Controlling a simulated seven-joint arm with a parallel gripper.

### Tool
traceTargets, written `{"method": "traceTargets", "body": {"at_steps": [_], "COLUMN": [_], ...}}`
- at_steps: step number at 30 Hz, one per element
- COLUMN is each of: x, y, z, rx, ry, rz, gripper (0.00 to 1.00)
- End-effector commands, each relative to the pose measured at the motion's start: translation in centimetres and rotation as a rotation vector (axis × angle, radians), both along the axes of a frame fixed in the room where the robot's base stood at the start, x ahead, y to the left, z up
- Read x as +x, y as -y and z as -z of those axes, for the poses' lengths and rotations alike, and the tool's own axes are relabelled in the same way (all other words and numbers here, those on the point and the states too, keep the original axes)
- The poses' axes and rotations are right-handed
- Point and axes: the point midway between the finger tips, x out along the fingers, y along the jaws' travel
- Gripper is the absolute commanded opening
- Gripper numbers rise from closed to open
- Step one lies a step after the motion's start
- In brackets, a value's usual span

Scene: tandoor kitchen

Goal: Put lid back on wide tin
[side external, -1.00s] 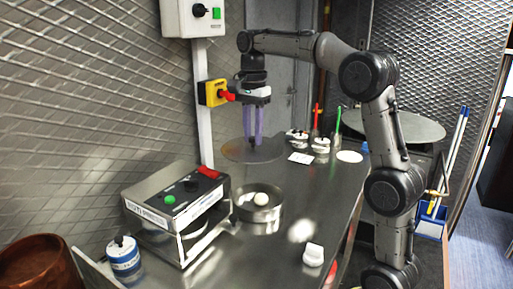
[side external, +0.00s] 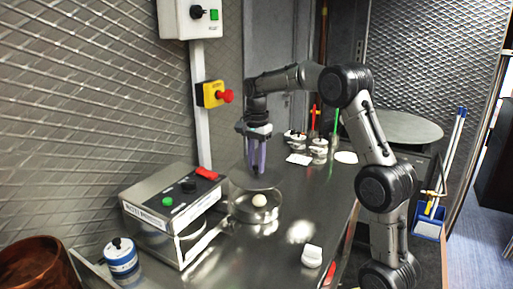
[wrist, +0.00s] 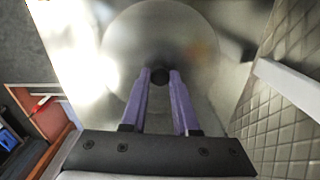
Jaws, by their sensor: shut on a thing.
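My gripper (side external: 257,170) points down with its purple fingers shut on the dark knob of a round, glassy grey lid (side external: 240,182). In the wrist view the fingertips (wrist: 160,76) pinch the knob at the middle of the lid (wrist: 125,45). The wide tin (side external: 262,220) is a low, round metal tin on the steel counter, open at the top. A pale ball (side external: 259,200) shows in it. The lid appears just above the tin and towards its far side, roughly level. The lid hides part of the tin's far rim.
A steel machine (side external: 175,215) stands close to the left of the tin. A blue-and-white canister (side external: 121,258) and a copper pot (side external: 38,268) are at front left. A white scoop-like thing (side external: 312,256) lies at front right. White containers (side external: 318,150) stand at the back.

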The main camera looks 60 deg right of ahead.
Motion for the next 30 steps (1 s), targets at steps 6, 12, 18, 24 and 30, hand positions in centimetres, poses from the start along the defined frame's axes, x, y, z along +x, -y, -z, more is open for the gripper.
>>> {"method": "traceTargets", "body": {"at_steps": [6, 12, 18, 24, 30], "x": [0.0, 0.0, 0.0, 0.0, 0.0], "y": [0.0, 0.0, 0.0, 0.0, 0.0], "z": [1.3, 2.9, 4.7, 6.1, 6.9], "rx": [0.000, 0.000, 0.000, 0.000, 0.000], "ry": [0.001, -0.001, -0.001, 0.000, 0.000], "rz": [0.000, 0.000, 0.000, 0.000, 0.000], "gripper": [0.00, 0.00, 0.00, 0.00, 0.00]}}
